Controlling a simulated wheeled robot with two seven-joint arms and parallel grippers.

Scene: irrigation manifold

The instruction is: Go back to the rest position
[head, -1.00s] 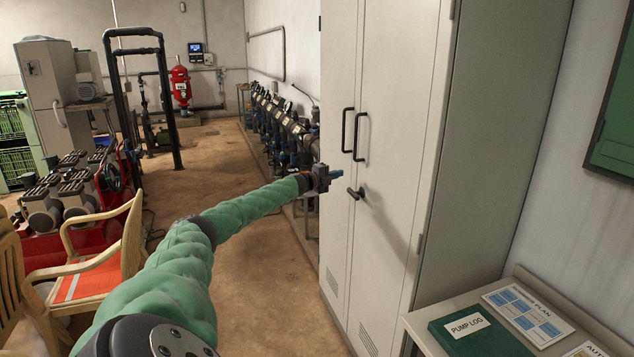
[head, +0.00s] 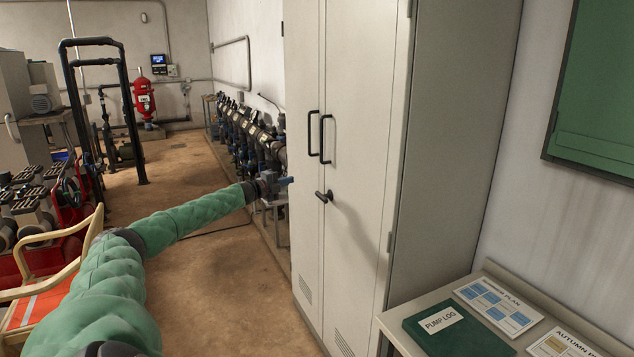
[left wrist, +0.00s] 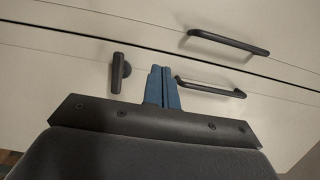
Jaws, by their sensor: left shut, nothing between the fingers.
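My left gripper (head: 284,182) is at the end of the green-sleeved left arm, just in front of the tall pale cabinet (head: 360,80). Its blue fingers (left wrist: 162,88) are together and empty in the left wrist view. The cabinet's doors are closed. Two dark bar handles (head: 318,137) and a dark turn handle (head: 325,196) are on them. In the left wrist view the turn handle (left wrist: 119,73) is left of the fingers and the bar handles (left wrist: 228,43) are to the right. I cannot tell whether the fingertips touch the door. My right gripper is out of view.
A desk (head: 490,290) with a green pump log binder (head: 455,332) and printed plans stands at the lower right. A wooden chair (head: 60,245) is at the left by red pump equipment. A row of valves (head: 250,130) lines the wall behind the cabinet. Bare floor (head: 215,270) lies between.

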